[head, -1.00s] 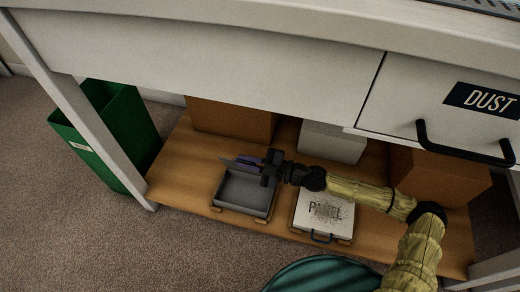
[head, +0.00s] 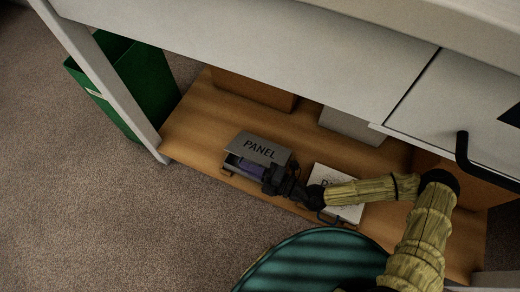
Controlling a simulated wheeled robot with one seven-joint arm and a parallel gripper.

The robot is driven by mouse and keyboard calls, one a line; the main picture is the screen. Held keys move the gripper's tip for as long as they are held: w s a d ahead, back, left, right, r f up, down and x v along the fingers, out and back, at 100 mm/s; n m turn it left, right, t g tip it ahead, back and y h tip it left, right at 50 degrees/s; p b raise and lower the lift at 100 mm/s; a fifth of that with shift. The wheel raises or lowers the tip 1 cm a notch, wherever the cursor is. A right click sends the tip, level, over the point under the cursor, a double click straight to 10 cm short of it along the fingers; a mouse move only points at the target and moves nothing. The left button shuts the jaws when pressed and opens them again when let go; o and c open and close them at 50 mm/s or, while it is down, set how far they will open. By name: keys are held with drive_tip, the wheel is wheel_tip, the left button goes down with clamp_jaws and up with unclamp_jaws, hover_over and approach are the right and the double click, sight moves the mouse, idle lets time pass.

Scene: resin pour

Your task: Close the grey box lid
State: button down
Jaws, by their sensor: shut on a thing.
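The grey box (head: 228,166) sits on the low wooden shelf, left of a white box. Its grey lid (head: 262,150), marked PANEL, is tilted over the box, partly lowered, with a gap at the front. My gripper (head: 256,168) is at the front of the grey box, under the lid's front edge, shut on what looks like the lid's edge. A purple part shows at the gripper, inside the gap. The fingertips and much of the box's inside are hidden by the lid.
The white box (head: 346,212) stands just right, partly behind my arm. Brown boxes (head: 250,88) and a light grey box (head: 350,125) stand at the back of the shelf (head: 195,130). The drawer unit (head: 260,35) overhangs above. A green bin (head: 140,85) stands left.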

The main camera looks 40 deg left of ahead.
drive_tip(key=f, duration=0.1)
drive_tip(key=s+f, duration=0.1)
drive_tip(key=f, duration=0.1)
drive_tip(key=shift+s+d, duration=0.15)
drive_tip(key=shift+d, duration=0.1)
drive_tip(key=shift+s+d+f, duration=0.1)
drive_tip(key=shift+s+f, duration=0.1)
drive_tip(key=shift+f, duration=0.6)
drive_tip(key=c, duration=1.6)
unclamp_jaws()
drive_tip(key=shift+o, duration=0.2)
drive_tip(key=shift+r, duration=0.1)
drive_tip(key=shift+r+p, duration=0.1)
drive_tip(key=shift+p, duration=0.25)
wheel_tip(320, 180, up, 10)
drive_tip(key=p, duration=0.6)
drive_tip(key=shift+p, duration=0.4)
